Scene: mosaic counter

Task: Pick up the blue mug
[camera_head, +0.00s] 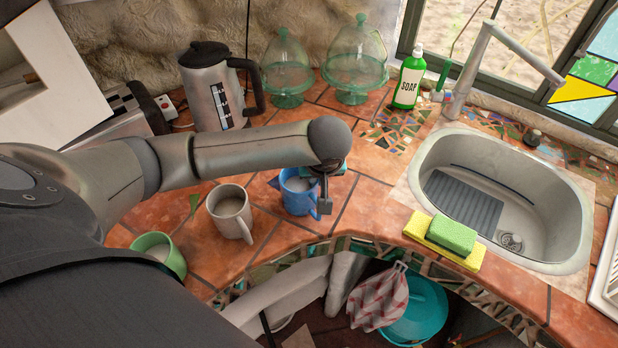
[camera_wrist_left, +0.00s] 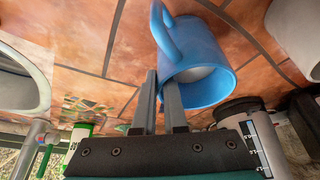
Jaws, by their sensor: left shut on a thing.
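The blue mug (camera_head: 297,196) stands upright at the front of the tiled counter, with pale liquid inside. My left gripper (camera_head: 323,190) reaches down at its right side and is shut on it; the arm hides part of the rim. In the left wrist view, the gripper's fingers (camera_wrist_left: 160,85) meet the blue mug (camera_wrist_left: 205,60) near its handle and rim. Which part lies between the fingers is hard to tell. The mug looks to be on the counter, with no clear gap under it. My right gripper is not in view.
A whitish mug (camera_head: 231,214) stands left of the blue mug and a green mug (camera_head: 160,250) farther left. A kettle (camera_head: 212,88) and glass domes (camera_head: 287,70) stand behind. Sponges (camera_head: 452,234) and the sink (camera_head: 560,190) are right. The counter's front edge is close.

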